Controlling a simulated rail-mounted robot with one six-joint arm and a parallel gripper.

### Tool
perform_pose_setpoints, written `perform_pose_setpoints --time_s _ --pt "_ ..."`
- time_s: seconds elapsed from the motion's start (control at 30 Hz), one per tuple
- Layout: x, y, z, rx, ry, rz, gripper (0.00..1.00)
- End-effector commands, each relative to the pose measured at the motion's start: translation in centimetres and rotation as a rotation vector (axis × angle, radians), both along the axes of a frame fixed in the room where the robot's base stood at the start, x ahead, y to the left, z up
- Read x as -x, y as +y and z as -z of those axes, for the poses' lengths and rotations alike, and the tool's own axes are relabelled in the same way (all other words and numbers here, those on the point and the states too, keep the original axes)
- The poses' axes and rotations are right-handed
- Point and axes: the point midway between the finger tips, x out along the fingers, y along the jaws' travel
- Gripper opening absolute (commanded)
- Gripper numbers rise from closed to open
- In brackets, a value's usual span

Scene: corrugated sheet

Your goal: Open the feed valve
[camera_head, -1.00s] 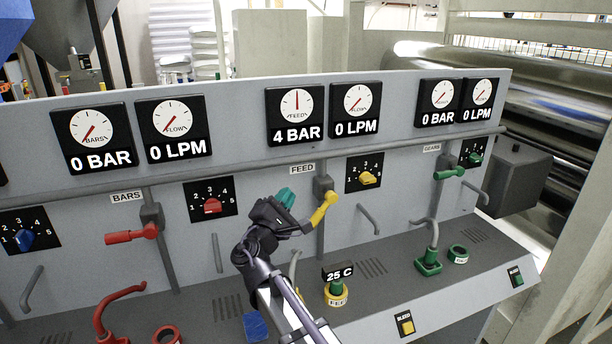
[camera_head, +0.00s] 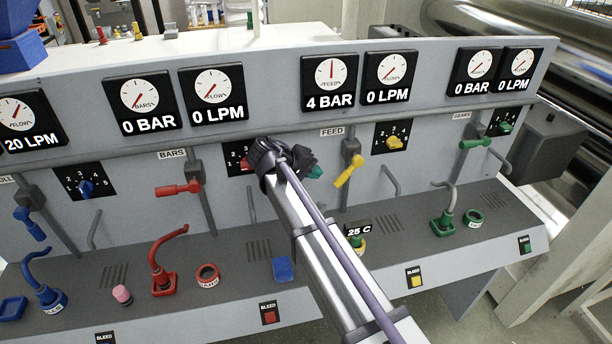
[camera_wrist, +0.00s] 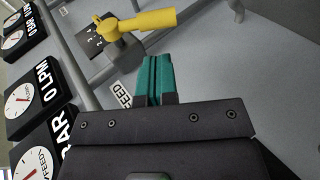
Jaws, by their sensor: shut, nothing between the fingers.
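The yellow feed valve handle (camera_head: 348,172) is on the panel to the right of the FEED label (camera_head: 332,132). It slants down-left from its pivot. In the wrist view the handle (camera_wrist: 148,20) lies across the top, beyond my fingertips. My gripper (camera_head: 316,172) is left of the handle, with its teal fingers partly hidden behind its dark body. In the wrist view the teal fingers (camera_wrist: 156,76) are together and empty, with a gap between them and the handle. The feed pressure gauge (camera_head: 329,85) reads 4 BAR and the flow gauge beside it (camera_head: 390,78) reads 0 LPM.
A yellow selector knob (camera_head: 394,142) is right of the handle, and a grey hooked handle (camera_head: 390,180) is below it. A red valve handle (camera_head: 178,189) is to the left and a green one (camera_head: 476,142) to the right.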

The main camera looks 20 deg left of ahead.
Motion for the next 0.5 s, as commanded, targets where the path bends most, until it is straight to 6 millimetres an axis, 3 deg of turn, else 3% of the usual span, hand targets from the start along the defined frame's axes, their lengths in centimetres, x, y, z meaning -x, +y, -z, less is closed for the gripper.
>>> perform_pose_setpoints --time_s 0.03,0.2,0.5 --pt "-0.7 -0.6 1.4 0.0 0.0 0.002 0.0" --pt "-3.1 -2.3 3.5 0.0 0.0 0.002 0.0" --pt "-5.1 -3.8 4.7 0.001 0.0 -0.001 0.0"
